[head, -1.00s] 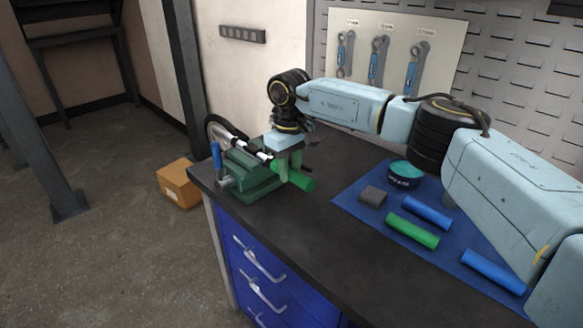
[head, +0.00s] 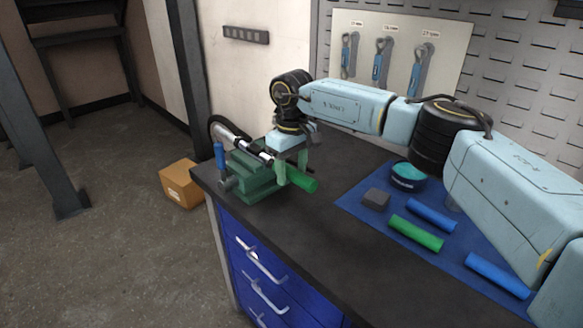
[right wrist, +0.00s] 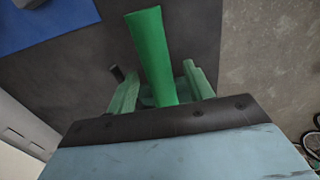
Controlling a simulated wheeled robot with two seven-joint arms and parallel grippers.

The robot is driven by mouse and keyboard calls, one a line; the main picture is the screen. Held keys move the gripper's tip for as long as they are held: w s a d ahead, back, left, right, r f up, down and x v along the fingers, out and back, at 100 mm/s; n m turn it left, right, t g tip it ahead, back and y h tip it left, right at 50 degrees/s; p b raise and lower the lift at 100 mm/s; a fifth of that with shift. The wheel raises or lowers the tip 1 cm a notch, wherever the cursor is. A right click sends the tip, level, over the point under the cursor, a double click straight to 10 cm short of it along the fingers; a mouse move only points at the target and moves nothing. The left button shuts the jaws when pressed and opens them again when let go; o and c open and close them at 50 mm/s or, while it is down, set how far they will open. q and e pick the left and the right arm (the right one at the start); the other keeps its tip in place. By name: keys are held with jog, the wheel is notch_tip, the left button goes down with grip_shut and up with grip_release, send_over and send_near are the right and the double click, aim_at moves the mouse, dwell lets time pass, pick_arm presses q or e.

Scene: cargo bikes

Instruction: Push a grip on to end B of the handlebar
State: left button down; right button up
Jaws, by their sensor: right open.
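A green grip (head: 302,181) points out from the vise side toward the front right, in line with the silver handlebar (head: 229,137) clamped in the green vise (head: 250,180). The join between grip and bar is hidden behind my right gripper (head: 292,166). In the right wrist view the grip (right wrist: 152,48) runs between the two fingers of my right gripper (right wrist: 161,72), with gaps beside it; the gripper is open around it. My left gripper is not in view.
A cardboard box (head: 182,184) stands on the floor. The front bench top is clear.

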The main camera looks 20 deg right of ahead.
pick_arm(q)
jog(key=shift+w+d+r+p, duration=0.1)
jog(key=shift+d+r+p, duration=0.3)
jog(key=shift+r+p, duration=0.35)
pick_arm(e)
notch_tip(320, 180, up, 14)
jog(key=shift+f, duration=0.25)
